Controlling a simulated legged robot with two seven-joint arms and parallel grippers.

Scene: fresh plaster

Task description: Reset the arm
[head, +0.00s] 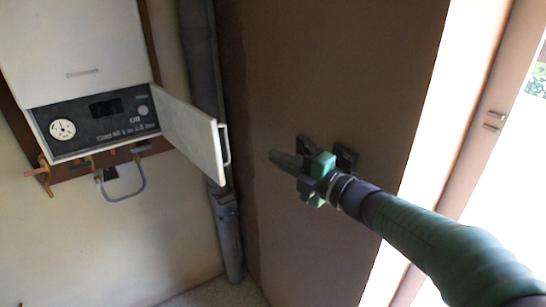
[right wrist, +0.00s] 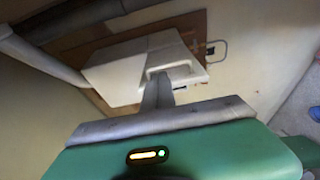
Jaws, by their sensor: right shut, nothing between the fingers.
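My right arm (head: 440,245) comes in from the lower right of the head view, stretched toward the middle. My right gripper (head: 275,156) is shut and empty, its tip pointing left in front of the brown panel. In the right wrist view the closed grey fingers (right wrist: 157,90) stand up from the green gripper body. They overlap the handle of the white flap in that picture; I cannot tell the distance there. In the head view the gripper is clear of the flap. My left gripper is not in view.
A white boiler (head: 75,45) with a gauge panel (head: 98,118) hangs on the left wall. Its white flap (head: 190,133) stands open, with a handle (head: 225,145). A grey pipe (head: 200,60) runs beside the brown panel (head: 320,60). A bright doorway is at the right.

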